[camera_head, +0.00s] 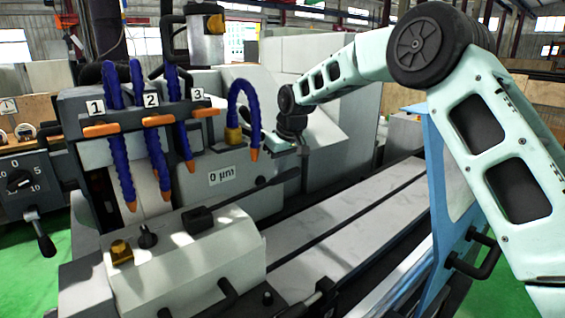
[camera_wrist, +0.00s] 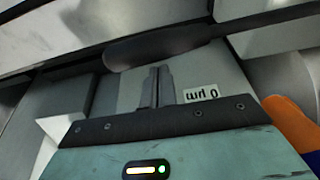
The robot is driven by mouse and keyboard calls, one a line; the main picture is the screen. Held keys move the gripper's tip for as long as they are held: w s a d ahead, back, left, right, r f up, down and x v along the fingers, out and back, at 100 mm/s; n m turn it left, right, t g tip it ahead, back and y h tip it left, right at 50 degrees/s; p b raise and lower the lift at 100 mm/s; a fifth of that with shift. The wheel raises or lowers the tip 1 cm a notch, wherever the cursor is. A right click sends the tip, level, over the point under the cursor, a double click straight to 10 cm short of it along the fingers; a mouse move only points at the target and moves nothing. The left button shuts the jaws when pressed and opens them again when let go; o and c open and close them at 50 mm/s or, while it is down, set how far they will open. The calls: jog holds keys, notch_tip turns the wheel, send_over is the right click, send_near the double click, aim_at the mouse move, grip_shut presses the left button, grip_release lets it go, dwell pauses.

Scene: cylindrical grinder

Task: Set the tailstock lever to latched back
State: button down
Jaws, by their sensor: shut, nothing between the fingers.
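The tailstock (camera_head: 190,262) is a pale block at the lower left of the head view. Its dark lever (camera_head: 278,179) slants up to the right from a black hub on top and ends in a thicker grip. My gripper (camera_head: 303,150) is above and slightly beyond the grip end, apart from it. In the wrist view my gripper (camera_wrist: 160,70) is shut and empty. The dark bar across the top of that view appears to be the lever grip (camera_wrist: 170,45), ahead of the fingertips. Whether the fingertips touch it is hard to tell there.
An orange-tipped blue coolant hose (camera_head: 243,105) hangs left of my gripper; its nozzle shows close by in the wrist view (camera_wrist: 290,122). Numbered hoses (camera_head: 152,140) stand farther left. A "0 µm" label (camera_head: 222,175) sits behind the lever. The long table (camera_head: 350,220) is clear.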

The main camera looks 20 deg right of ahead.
jog(key=shift+s+d, duration=0.2)
jog(key=shift+s, duration=0.35)
jog(key=shift+s, duration=0.1)
